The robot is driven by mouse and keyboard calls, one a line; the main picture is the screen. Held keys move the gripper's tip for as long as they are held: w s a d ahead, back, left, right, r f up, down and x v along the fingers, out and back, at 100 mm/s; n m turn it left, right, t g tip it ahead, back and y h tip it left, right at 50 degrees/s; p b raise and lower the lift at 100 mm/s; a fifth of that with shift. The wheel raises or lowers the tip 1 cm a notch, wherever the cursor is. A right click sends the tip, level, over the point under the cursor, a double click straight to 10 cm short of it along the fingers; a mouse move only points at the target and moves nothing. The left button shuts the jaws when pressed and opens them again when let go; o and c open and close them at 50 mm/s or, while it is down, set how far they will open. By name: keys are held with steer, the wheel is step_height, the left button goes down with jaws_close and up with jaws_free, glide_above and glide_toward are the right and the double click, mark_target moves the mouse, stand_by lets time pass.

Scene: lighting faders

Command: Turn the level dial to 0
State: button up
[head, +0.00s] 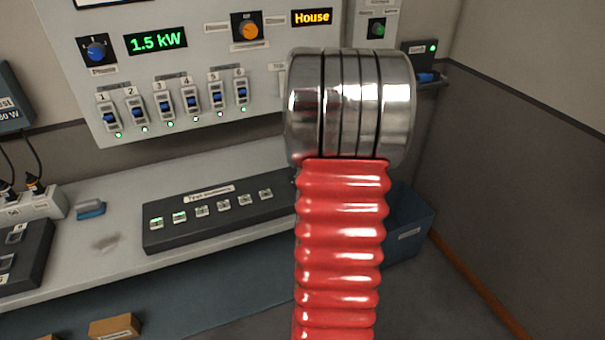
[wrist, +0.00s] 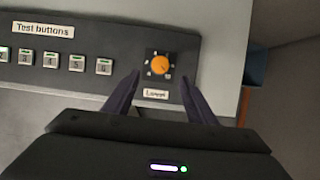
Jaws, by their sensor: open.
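The level dial (wrist: 161,64) is an orange round knob on a small dark plate with scale marks, above a label that reads like "Level". It sits at the right end of the dark test buttons box. The picture is too small to tell which mark the knob points at. My gripper (wrist: 160,78) is open and empty, its two dark fingers reaching up on either side below the dial, apart from the knob. In the head view my red ribbed arm covers the dial and my gripper is not visible there.
The test buttons box (head: 172,235) with several square buttons lies on the grey bench (head: 110,258). A wall panel (head: 195,60) behind holds several sliders, a blue knob (head: 96,52), another orange knob (head: 247,30) and green and orange displays. A blue bin (head: 412,225) stands right of the bench.

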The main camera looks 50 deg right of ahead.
steer(key=x, duration=0.9)
steer(key=shift+w+d+f, duration=0.1)
steer(key=shift+f, duration=0.2)
steer(key=shift+c, duration=0.4)
steer(key=c, duration=1)
steer(key=shift+o, duration=0.2)
